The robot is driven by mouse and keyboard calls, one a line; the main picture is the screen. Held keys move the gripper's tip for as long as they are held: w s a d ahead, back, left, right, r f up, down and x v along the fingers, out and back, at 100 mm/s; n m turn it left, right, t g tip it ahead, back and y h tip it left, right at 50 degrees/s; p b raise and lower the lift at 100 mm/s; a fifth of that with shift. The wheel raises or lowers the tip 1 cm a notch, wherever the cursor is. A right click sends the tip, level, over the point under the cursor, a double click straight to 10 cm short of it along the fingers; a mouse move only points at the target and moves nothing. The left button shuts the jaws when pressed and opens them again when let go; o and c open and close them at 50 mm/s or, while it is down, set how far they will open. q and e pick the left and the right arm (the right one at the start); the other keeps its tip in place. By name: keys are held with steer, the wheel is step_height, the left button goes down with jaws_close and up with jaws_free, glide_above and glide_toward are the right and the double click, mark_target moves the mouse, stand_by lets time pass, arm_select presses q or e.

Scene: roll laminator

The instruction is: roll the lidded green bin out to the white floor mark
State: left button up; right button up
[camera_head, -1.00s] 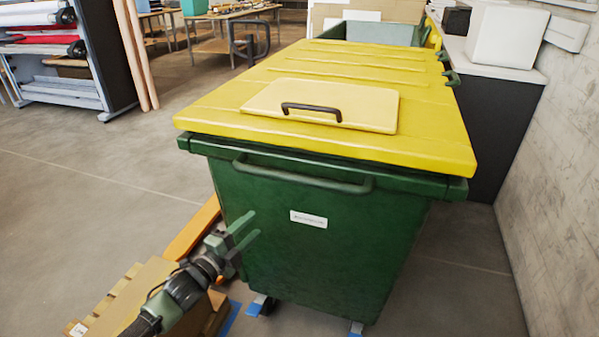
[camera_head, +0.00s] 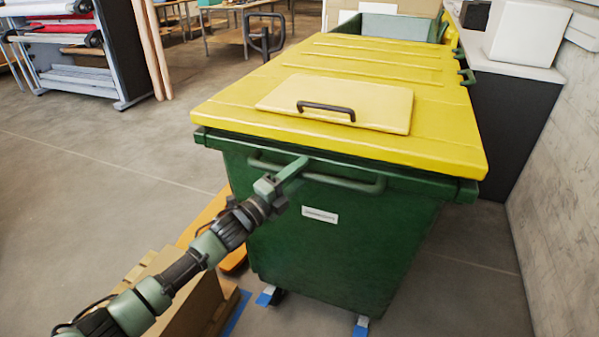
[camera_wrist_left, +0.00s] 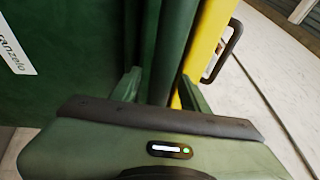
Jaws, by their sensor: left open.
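The green bin (camera_head: 340,245) stands upright with its yellow lid (camera_head: 330,62) shut. A green bar handle (camera_head: 340,183) runs along its front just below the rim. My left gripper (camera_head: 293,170) is at the left part of this handle. In the left wrist view the open fingers (camera_wrist_left: 160,90) lie on either side of the handle bar (camera_wrist_left: 172,45), with the bin front to the left and yellow lid edge to the right. Whether they touch the bar cannot be told. My right gripper and the white floor mark are not in view.
A cardboard box (camera_head: 185,295) and an orange piece (camera_head: 207,222) lie close left of the bin. A counter (camera_head: 515,120) and a pale wall (camera_head: 560,190) stand close on the right. A roll rack (camera_head: 85,50) is at the far left. Open floor (camera_head: 90,180) spreads to the left.

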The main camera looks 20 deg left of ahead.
arm_select(q)
jaws_close()
steer(key=shift+f, duration=0.1)
stand_by(1.3)
